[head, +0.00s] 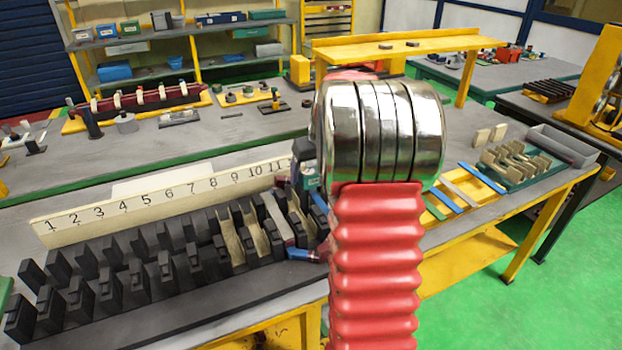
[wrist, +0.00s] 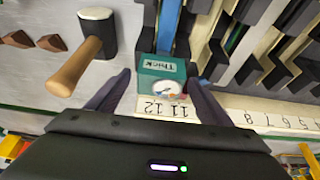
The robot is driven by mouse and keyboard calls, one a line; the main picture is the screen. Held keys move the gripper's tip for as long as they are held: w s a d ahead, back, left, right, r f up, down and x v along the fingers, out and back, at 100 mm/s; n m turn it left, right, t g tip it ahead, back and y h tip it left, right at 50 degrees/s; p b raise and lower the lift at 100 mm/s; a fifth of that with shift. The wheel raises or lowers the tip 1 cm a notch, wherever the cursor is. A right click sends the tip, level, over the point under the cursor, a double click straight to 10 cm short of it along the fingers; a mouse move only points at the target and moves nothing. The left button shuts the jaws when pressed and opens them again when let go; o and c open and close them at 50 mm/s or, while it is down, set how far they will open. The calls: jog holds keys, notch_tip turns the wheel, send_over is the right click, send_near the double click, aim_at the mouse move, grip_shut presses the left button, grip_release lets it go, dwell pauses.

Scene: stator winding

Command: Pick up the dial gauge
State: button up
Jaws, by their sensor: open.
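In the head view a small teal part of the gauge (head: 312,176) shows beside my red and chrome arm, which hides much of that area.
A mallet (wrist: 75,68) with a wooden handle lies left of the gauge in the wrist view. Black slotted blocks (head: 110,290) stand along the numbered board (head: 160,203). Coloured strips (head: 450,200) and a green tray (head: 500,181) lie right of my arm.

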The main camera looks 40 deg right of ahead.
jog(key=shift+c, duration=0.2)
dwell(0.4)
jog(key=c, duration=1.1)
